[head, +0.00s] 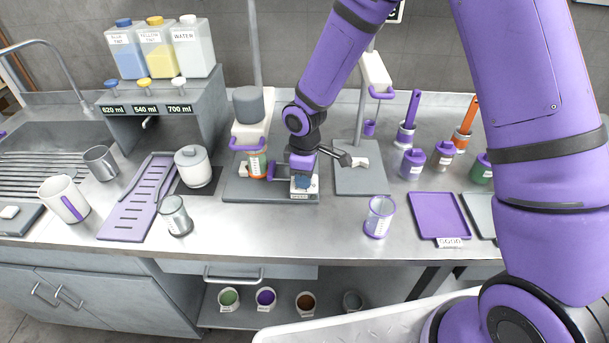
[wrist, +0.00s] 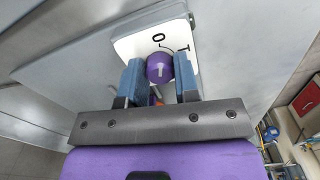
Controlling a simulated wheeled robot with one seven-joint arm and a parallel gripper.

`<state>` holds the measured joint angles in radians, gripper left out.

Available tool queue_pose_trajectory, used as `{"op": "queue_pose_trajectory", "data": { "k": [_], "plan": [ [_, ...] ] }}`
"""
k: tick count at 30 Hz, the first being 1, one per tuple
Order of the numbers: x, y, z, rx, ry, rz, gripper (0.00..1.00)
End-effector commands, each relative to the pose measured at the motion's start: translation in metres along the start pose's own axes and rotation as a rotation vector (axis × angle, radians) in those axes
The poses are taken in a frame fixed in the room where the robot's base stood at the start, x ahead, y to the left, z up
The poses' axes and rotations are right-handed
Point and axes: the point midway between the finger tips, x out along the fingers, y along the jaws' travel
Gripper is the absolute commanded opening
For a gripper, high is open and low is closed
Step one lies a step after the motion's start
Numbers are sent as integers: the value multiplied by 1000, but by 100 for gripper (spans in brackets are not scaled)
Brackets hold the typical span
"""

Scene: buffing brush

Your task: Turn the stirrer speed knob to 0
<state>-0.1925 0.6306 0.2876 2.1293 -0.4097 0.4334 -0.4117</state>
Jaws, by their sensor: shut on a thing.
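The purple stirrer speed knob (wrist: 158,68) sits on a white dial plate (wrist: 135,50) with a 0 mark and a second mark at its far edge. A short white pointer line shows on the knob, and I cannot tell exactly which mark it lines up with. My gripper (wrist: 160,78) is shut on the knob, with one blue finger on each side. In the head view my gripper (head: 303,182) is low at the front right of the stirrer's grey base (head: 250,192). The knob is hidden there. The stirrer's grey motor (head: 249,104) is on a post behind.
A jar with an orange band (head: 257,164) stands on the base left of my gripper. The counter's front edge between is clear.

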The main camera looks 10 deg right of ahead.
Motion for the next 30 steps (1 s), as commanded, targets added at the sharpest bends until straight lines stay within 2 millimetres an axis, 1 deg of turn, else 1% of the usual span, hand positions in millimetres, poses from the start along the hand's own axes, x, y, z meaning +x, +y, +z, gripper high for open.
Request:
{"op": "queue_pose_trajectory", "data": {
  "k": [9, 22, 23, 24, 26, 30],
  "plan": [
    [0, 1, 0, -82, 1, 1, 5],
    [0, 1, 0, -92, 1, 1, 5],
    [0, 1, 0, -91, 1, 1, 31],
    [0, 1, 0, -91, 1, 1, 40],
    [0, 0, 0, -91, 1, 1, 54],
    [0, 0, 0, -91, 0, 1, 54]
  ]
}}
